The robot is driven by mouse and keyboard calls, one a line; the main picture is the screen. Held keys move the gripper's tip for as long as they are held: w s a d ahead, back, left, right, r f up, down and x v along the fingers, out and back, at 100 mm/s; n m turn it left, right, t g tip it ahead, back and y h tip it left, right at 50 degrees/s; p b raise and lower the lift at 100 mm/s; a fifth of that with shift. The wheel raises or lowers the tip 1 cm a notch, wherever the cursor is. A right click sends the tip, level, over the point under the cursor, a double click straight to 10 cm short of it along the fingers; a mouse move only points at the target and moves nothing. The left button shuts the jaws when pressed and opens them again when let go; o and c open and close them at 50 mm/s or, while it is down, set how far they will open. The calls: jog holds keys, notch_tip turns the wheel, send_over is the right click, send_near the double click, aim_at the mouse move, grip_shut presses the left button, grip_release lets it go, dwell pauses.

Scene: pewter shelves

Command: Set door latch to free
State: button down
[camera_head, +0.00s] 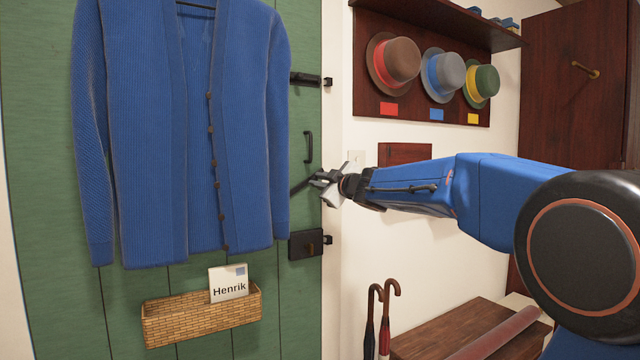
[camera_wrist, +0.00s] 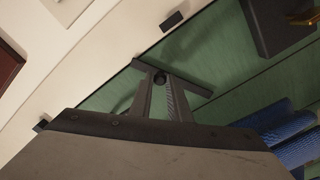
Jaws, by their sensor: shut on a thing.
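The green door (camera_head: 265,300) fills the left of the head view. A dark latch bar (camera_head: 299,187) lies against it near its right edge, tilted, with its left end lower. My gripper (camera_head: 321,180) is at the right end of this bar, shut on it. In the wrist view my gripper's fingers (camera_wrist: 165,92) close around a dark knob-like part of the latch bar (camera_wrist: 192,84), which crosses in front of their tips. A small dark catch (camera_wrist: 172,21) sits on the pale frame beside the door edge, apart from the bar. The fingers hide part of the latch.
A blue cardigan (camera_head: 150,130) hangs on the door, its sleeve close to the latch. A black handle (camera_head: 308,147) and upper bolt (camera_head: 304,80) are above; a lock box (camera_head: 305,244) is below. A basket (camera_head: 200,318) and umbrellas (camera_head: 388,315) are lower down.

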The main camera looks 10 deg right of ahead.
jog(key=shift+r, duration=0.1)
jog(key=c, duration=1.7)
grip_release()
jog(key=shift+o, duration=0.2)
jog(key=v, duration=1.7)
jog(key=shift+s, duration=0.2)
